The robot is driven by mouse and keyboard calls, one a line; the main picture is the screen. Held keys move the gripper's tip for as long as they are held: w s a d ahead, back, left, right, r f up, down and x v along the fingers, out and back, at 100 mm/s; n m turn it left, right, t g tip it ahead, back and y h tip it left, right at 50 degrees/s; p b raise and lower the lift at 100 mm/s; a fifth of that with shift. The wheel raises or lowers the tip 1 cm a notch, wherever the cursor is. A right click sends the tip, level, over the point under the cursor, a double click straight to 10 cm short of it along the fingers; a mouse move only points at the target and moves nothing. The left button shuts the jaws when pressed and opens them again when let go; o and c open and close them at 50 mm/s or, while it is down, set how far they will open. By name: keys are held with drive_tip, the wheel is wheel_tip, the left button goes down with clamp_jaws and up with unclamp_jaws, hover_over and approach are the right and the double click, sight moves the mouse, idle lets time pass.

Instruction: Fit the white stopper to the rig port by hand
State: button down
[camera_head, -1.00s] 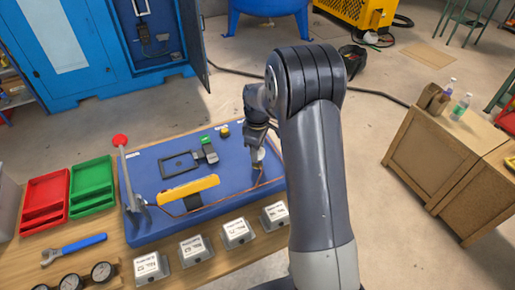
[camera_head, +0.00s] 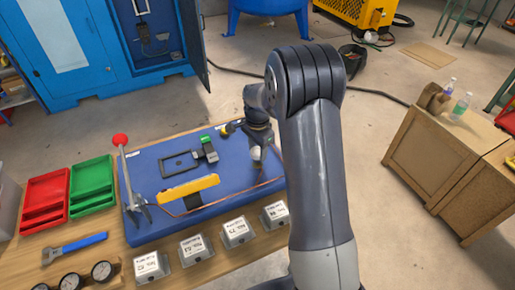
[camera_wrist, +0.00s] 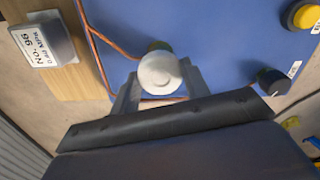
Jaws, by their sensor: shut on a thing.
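The white stopper (camera_wrist: 160,74) is a round white cap in the wrist view, held between the two fingers of my gripper (camera_wrist: 158,88). It also shows as a small pale spot in the head view (camera_head: 256,153). My gripper is shut on it over the right part of the blue rig board (camera_head: 160,229). A small dark and brass-coloured piece (camera_wrist: 158,46) peeks out behind the stopper's far edge. I cannot tell whether it is the port or part of the stopper, nor whether the stopper touches the port.
A copper line (camera_wrist: 104,58) runs along the board close to the gripper. A black knob (camera_wrist: 272,80) and a yellow button (camera_wrist: 305,15) lie to the right in the wrist view. A yellow-handled bar (camera_head: 188,188), a red-knobbed lever (camera_head: 121,141) and several labelled blocks (camera_head: 236,232) stand nearby.

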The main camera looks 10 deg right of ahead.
drive_tip(key=m, duration=0.2)
drive_tip(key=shift+f+m, duration=0.1)
drive_tip(key=shift+m, duration=0.3)
drive_tip(key=c, duration=0.7)
unclamp_jaws()
